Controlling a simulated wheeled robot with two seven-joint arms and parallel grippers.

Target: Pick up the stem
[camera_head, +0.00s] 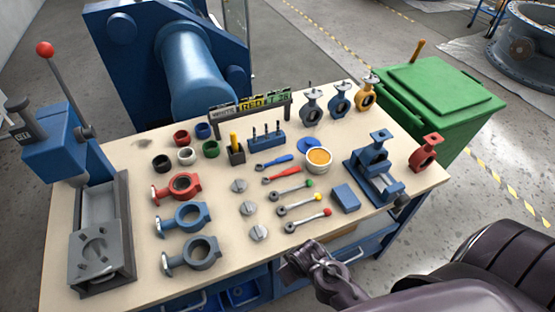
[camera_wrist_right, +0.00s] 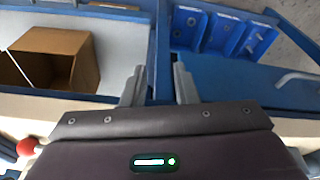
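Several thin dark stems (camera_head: 266,129) stand upright in a blue block (camera_head: 266,142) at the back middle of the table in the head view. My right gripper (camera_head: 299,258) is at the table's front edge, well in front of the block and apart from it. In the right wrist view its two fingers (camera_wrist_right: 158,82) are spread with nothing between them. The stems do not show in that view. My left gripper is not in view.
The workbench (camera_head: 130,235) holds valve bodies, coloured rings, discs (camera_head: 258,233), wrenches (camera_head: 307,219), a blue vise (camera_head: 376,175) and a lever press (camera_head: 60,145). A cardboard box (camera_wrist_right: 48,55) and blue bins (camera_wrist_right: 222,32) sit below the front edge.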

